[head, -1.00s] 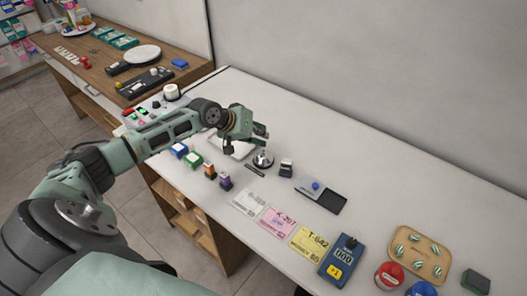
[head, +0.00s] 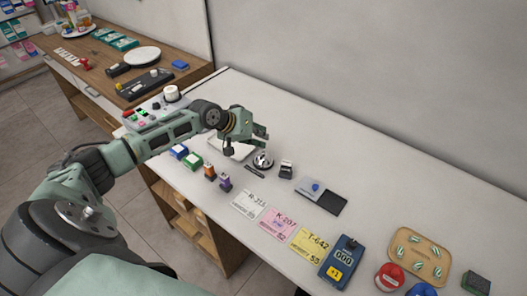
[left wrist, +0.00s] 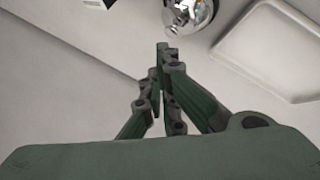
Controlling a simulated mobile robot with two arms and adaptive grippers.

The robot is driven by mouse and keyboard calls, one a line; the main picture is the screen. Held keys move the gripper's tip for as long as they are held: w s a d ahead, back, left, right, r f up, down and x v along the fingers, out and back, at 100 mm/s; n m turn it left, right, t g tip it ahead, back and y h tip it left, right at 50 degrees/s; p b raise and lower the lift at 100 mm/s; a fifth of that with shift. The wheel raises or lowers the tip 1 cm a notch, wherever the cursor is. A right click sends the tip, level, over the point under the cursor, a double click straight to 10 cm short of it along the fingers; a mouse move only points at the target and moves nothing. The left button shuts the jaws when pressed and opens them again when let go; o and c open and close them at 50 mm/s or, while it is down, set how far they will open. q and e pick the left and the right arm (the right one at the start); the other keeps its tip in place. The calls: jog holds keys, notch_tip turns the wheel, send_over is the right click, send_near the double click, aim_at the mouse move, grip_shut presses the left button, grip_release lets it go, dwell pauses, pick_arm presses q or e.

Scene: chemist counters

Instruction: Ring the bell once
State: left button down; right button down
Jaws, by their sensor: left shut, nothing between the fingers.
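The bell (head: 263,160) is a small shiny metal dome on the white counter in the head view. It also shows at the top of the left wrist view (left wrist: 190,14), partly cut off by the frame edge. My left gripper (head: 262,140) is shut and empty, with its fingers together. In the head view it hangs just behind and above the bell. In the left wrist view the fingertips (left wrist: 165,48) end just short of the bell, with a gap between them in the picture. My right gripper is in no view.
A white tray (head: 214,147) lies left of the bell, partly behind my gripper. A dark stamp (head: 286,168) stands close on its right. Small blue, green, orange and purple items sit in front. Coloured tickets (head: 278,223) and a blue counter device (head: 341,262) lie further right.

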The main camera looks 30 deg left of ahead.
pick_arm(q)
jog(key=shift+f, duration=0.45)
jog(key=shift+f+b, duration=0.35)
jog(key=shift+f, duration=0.15)
dwell(0.6)
jog(key=shift+r, duration=0.1)
jog(key=shift+r+p, duration=0.85)
jog(key=shift+p, duration=0.1)
jog(key=shift+r, duration=0.1)
notch_tip(320, 180, up, 5)
jog(key=p, duration=0.4)
jog(key=shift+p, duration=0.35)
